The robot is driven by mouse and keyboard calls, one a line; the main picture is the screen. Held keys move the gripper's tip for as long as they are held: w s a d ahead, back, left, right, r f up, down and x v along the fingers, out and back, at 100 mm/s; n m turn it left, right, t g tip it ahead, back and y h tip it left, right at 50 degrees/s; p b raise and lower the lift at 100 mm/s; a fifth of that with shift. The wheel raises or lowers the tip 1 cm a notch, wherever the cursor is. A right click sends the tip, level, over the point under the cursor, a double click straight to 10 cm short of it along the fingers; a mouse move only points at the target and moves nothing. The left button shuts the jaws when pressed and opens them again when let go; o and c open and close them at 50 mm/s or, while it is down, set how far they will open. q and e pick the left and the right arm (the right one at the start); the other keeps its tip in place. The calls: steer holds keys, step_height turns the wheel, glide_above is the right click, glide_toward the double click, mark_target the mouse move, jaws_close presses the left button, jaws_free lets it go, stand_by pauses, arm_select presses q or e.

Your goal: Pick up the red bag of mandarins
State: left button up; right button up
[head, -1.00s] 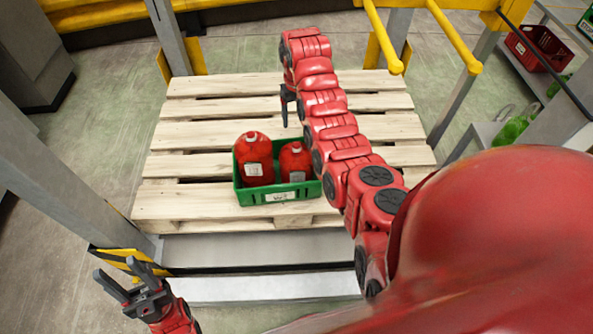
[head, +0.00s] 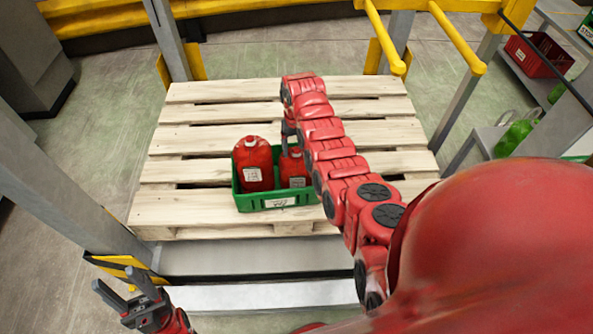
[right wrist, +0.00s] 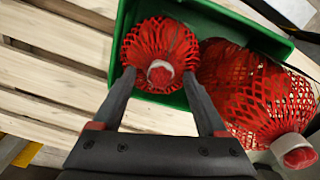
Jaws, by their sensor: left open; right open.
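Two red net bags stand side by side in a green crate (head: 243,203); the crate also shows in the right wrist view (right wrist: 232,17). The left bag (head: 253,172) looks bigger and has a white label. The smaller right bag (head: 293,172) is partly covered by my right gripper (head: 289,135). In the right wrist view, my right gripper (right wrist: 161,80) is open, its fingers on either side of the top of one bag (right wrist: 160,48). The other bag (right wrist: 250,95) lies to the right there. My left gripper (head: 116,282) is open and empty at the lower left, away from the crate.
The crate sits near the front edge of a wooden pallet (head: 190,205), whose other boards are clear. Grey posts (head: 170,40) and yellow rails (head: 455,35) flank it. A red crate (head: 535,55) and a green bag (head: 515,135) are at the right.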

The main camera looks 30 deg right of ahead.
jaws_close()
stand_by(1.4)
